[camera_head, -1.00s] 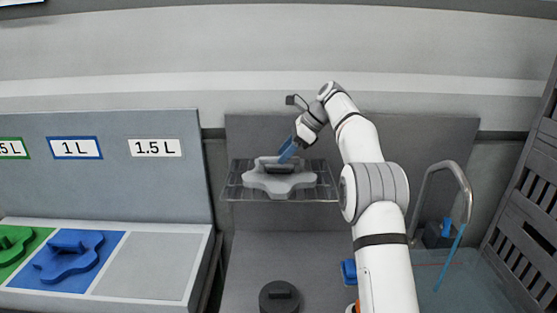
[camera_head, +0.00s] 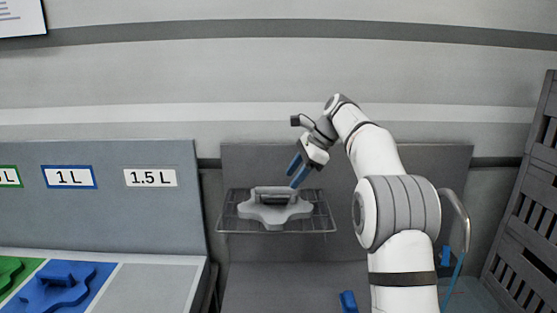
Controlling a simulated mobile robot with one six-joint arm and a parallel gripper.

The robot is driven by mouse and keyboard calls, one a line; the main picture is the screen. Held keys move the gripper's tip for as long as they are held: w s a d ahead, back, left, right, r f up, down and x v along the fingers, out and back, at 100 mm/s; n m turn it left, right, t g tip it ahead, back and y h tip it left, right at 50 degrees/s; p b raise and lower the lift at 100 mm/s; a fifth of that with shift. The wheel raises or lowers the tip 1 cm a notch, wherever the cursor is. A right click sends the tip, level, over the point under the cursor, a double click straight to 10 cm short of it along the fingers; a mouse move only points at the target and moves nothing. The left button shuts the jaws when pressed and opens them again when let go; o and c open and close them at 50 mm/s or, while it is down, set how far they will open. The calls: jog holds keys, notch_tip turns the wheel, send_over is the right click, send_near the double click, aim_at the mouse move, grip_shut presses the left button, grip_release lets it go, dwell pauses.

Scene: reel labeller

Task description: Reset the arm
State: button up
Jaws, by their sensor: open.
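My gripper (camera_head: 296,172) is open, with its blue fingers pointing down and to the left. It is empty, a little above and to the right of the handle of a grey star-shaped piece (camera_head: 272,212). That piece lies flat on a wire rack (camera_head: 326,217) fixed to the grey back panel. My white arm reaches up from the lower right and bends over toward the rack.
At left, a green piece (camera_head: 12,270) and a blue piece (camera_head: 58,284) lie on matching coloured fields. The grey field (camera_head: 150,290) under the 1.5 L label (camera_head: 150,177) is bare. A bent metal tap (camera_head: 458,215) stands behind my arm, and a dark slatted rack (camera_head: 530,200) stands at right.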

jog(key=s+d+f+n+t+h+b, duration=0.1)
jog(key=s+f+n, duration=0.4)
jog(key=s, duration=0.8)
jog(key=s+d+f+n+h+b, duration=0.2)
jog(key=s+d+f+n, duration=0.3)
jog(key=s, duration=0.9)
jog(key=s+d+f+n+t+h+b, duration=0.1)
jog(key=s+d+f+n+h, duration=0.2)
jog(key=s, duration=1)
notch_tip(320, 180, down, 5)
jog(key=n, duration=0.2)
jog(key=shift+s+d+r+n+t, duration=0.2)
jog(key=shift+d+n+t, duration=0.1)
jog(key=shift+d+n, duration=0.1)
jog(key=shift+c, duration=0.2)
